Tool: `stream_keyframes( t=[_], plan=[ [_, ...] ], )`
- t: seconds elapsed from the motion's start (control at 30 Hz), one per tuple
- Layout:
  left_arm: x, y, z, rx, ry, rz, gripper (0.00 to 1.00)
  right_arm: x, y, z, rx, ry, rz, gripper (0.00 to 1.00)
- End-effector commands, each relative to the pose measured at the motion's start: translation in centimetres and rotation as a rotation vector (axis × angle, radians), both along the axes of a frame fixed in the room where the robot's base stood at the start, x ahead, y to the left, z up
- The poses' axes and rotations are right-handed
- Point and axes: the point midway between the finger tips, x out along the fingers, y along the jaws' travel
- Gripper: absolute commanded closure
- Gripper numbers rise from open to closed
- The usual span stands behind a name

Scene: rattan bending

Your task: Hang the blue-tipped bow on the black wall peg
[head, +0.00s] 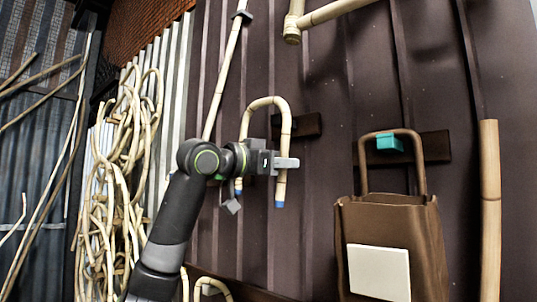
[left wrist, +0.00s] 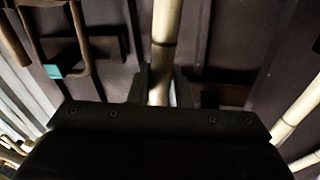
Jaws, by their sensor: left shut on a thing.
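The blue-tipped bow (head: 265,101) is a pale rattan U, upside down, with its arch up and blue tips at the lower ends. My left gripper (head: 284,163) is shut on its right leg, above the blue tip. The left leg is partly hidden behind my gripper. The bow's leg also shows between the fingers in the left wrist view (left wrist: 165,40). A dark wall board (head: 308,125) is behind the bow's right leg, below the arch. The black peg is hard to make out against it; I cannot tell whether the bow touches it. My right gripper is out of view.
A brown bag (head: 420,232) hangs by its handle from a teal peg (head: 389,143) to the right. Coiled rattan (head: 110,190) hangs at the left. A long pole (head: 224,80) leans behind the bow; a thick pole (head: 490,210) stands at far right.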

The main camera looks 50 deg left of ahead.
Motion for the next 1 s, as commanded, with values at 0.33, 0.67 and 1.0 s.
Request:
stream_keyframes(
  t=[0.33, 0.67, 1.0],
  plan=[
    [2.5, 0.3, -0.1, -0.001, 0.001, 0.000, 1.00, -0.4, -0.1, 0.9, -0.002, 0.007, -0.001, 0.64],
    [4.8, 0.5, -0.2, 0.000, 0.001, -0.001, 1.00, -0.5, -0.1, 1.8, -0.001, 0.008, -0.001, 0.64],
    [6.2, 0.7, -1.3, -0.001, 0.003, 0.000, 1.00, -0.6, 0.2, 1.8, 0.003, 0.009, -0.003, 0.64]
  ],
)
